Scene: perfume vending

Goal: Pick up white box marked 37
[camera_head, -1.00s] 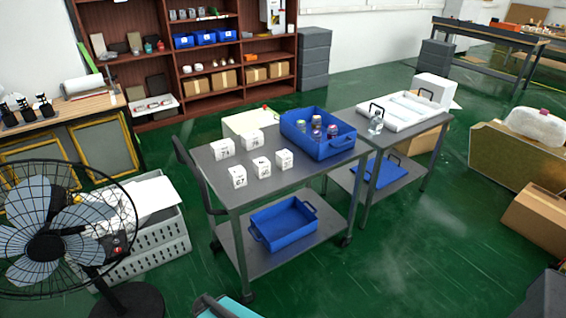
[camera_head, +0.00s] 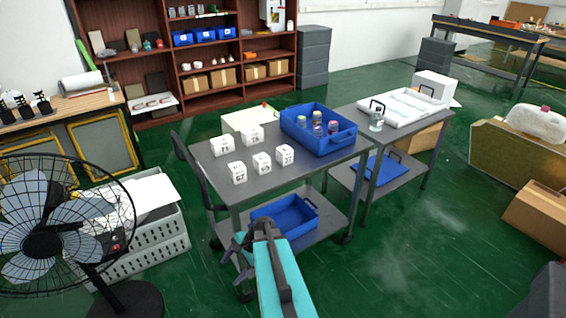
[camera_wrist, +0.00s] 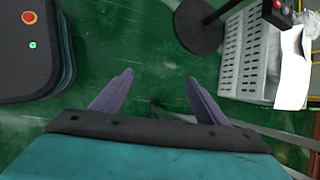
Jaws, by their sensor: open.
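Several small white boxes with black numbers stand on the grey cart top in the head view. The front-right box (camera_head: 285,155) seems to read 37, though the print is small. A box that seems to read 67 (camera_head: 237,173) and another white box (camera_head: 262,163) stand left of it. Two more white boxes, 74 (camera_head: 222,147) and 76 (camera_head: 252,136), stand behind. My gripper (camera_head: 230,268) is open and empty, below the cart top at its front edge, well apart from the boxes. In the wrist view its fingers (camera_wrist: 159,77) are spread over green floor; no box shows there.
A blue bin (camera_head: 340,143) with bottles stands on the cart's right side. Another blue bin (camera_head: 285,214) is on its lower shelf. A black fan (camera_head: 45,245) and grey crates (camera_head: 165,240) stand left. A second cart (camera_head: 430,127) with a white tray stands right.

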